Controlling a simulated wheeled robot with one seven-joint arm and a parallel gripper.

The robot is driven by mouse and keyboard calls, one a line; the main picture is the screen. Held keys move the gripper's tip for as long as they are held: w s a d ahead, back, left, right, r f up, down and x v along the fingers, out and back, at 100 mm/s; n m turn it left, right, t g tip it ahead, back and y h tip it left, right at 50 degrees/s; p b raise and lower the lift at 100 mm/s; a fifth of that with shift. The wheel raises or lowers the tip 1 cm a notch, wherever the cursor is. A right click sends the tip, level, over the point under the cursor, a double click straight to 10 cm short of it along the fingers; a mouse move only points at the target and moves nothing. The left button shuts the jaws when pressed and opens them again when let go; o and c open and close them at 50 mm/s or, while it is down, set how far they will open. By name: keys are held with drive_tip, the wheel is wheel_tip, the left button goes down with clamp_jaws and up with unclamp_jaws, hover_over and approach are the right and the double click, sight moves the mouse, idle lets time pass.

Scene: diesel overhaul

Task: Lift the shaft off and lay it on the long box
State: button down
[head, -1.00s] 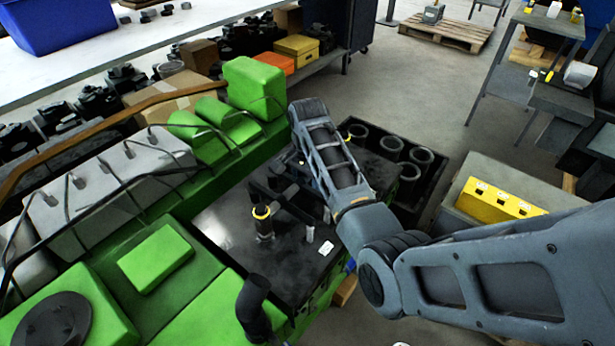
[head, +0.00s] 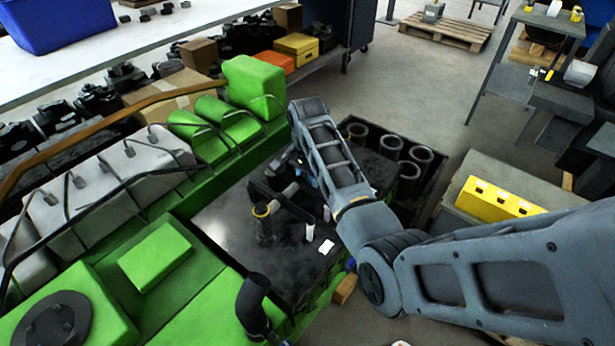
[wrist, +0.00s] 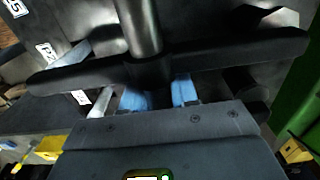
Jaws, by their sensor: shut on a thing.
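The shaft (wrist: 140,28) is a grey metal rod joined to a dark crossbar, close in front of my gripper (wrist: 158,94) in the wrist view. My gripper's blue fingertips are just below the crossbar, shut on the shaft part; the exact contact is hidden. In the head view the dark shaft assembly (head: 285,202) is over the black top of the green engine, and my arm hides the fingertips. I cannot tell if it is resting or just lifted. I cannot tell for sure which thing is the long box; a yellow block with holes (head: 497,199) lies on a grey cabinet at right.
A dark crate (head: 440,168) with several black cylinders stands behind my arm. Green covers (head: 155,256) and pipes line the left.

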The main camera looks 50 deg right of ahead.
drive_tip(key=shift+r, duration=0.1)
drive_tip(key=shift+w+r, duration=0.1)
drive_tip(key=shift+r, duration=0.7)
drive_tip(key=r, duration=0.2)
drive_tip(key=shift+s+d+r, duration=0.2)
drive_tip(key=shift+s+r, duration=0.05)
drive_tip(key=shift+r, duration=0.1)
drive_tip(key=s+d+r+p, duration=0.2)
drive_tip(key=s+d+r, duration=0.4)
drive_tip(key=s+r, duration=0.3)
drive_tip(key=shift+s+r, duration=0.25)
drive_tip(key=shift+r, duration=0.1)
